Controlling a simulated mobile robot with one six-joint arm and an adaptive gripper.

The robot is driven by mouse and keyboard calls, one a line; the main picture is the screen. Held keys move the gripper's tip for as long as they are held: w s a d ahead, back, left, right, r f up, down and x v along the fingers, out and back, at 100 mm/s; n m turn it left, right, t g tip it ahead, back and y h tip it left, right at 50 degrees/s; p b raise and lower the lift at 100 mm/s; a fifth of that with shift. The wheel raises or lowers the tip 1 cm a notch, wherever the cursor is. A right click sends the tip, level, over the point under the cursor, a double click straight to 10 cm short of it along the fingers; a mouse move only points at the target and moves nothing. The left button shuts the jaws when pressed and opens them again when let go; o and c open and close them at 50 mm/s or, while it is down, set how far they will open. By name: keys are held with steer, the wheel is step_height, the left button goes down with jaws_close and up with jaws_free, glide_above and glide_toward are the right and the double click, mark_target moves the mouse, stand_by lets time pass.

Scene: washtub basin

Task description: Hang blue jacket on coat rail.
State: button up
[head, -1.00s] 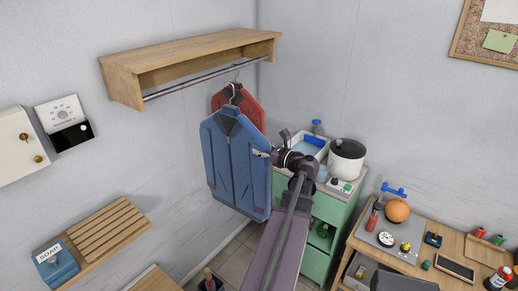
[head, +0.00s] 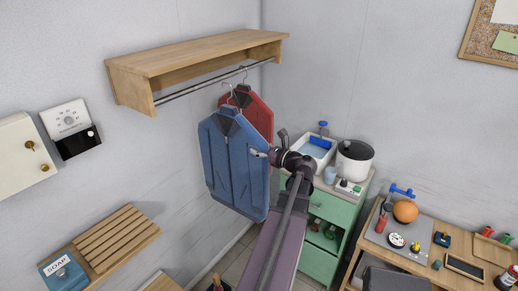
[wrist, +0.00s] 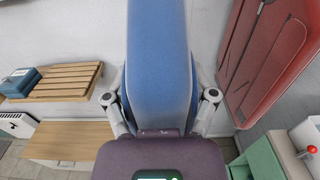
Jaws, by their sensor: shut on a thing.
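The blue jacket (head: 233,165) is on a hanger, upright, in front of the wall in the head view. My gripper (head: 270,154) is shut on the jacket's right side. In the wrist view the jacket (wrist: 160,65) fills the middle, with the gripper's fingers (wrist: 160,108) on both sides of it. The jacket's hanger hook (head: 229,91) is near the coat rail (head: 205,83), below the wooden shelf; I cannot tell whether it touches the rail. The red jacket (head: 259,112) hangs from the rail behind it, and it also shows in the wrist view (wrist: 268,55).
The wooden shelf (head: 190,55) is above the rail. A slatted wooden shelf (head: 115,240) with a soap box (head: 65,274) is on the left wall.

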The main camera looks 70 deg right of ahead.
mark_target(226, 142)
steer(key=shift+w+d, duration=0.1)
steer(key=shift+w, duration=0.2)
steer(key=shift+x, duration=7.75)
steer(key=shift+s+f+b, duration=0.1)
steer(key=shift+f+b, duration=1.35)
steer(key=o, duration=1.3)
steer(key=shift+c, duration=0.2)
